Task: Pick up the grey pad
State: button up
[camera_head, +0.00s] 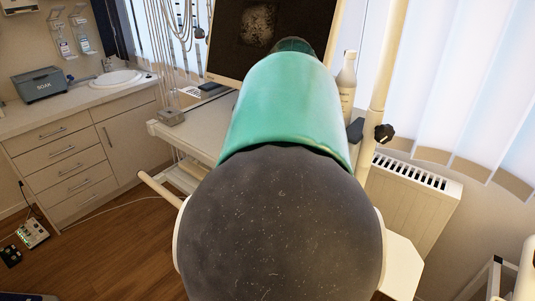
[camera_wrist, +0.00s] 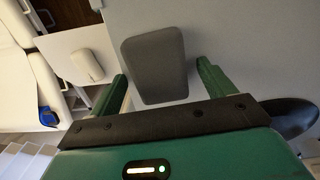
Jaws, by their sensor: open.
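The grey pad (camera_wrist: 155,58) is a dark grey rounded block on a light grey surface (camera_wrist: 245,50) in the wrist view. My gripper (camera_wrist: 162,70) is open, with one green finger to the left of the pad and one to the right. The pad shows between and beyond the fingertips, with a gap visible on each side. Whether the fingers are level with it or above it, I cannot tell. In the head view my arm hides the gripper and much of the tray table (camera_head: 196,128).
In the head view, a monitor (camera_head: 258,30) and a white bottle (camera_head: 347,85) stand behind my arm. A pole (camera_head: 385,75) with a black knob rises at right. The wrist view shows a pale rounded object (camera_wrist: 86,65) at left.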

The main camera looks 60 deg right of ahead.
jog(key=c, duration=1.1)
jog(key=shift+o, duration=0.2)
jog(key=shift+r, duration=0.1)
jog(key=shift+r, duration=0.2)
jog(key=r, duration=0.3)
jog(key=shift+w+a+r, duration=0.25)
jog(key=shift+w+r, duration=0.1)
jog(key=shift+w, duration=0.05)
jog(key=w+a+r, duration=0.8)
jog(key=w, duration=0.1)
jog(key=shift+w+a+r, duration=0.35)
jog(key=shift+r, duration=0.05)
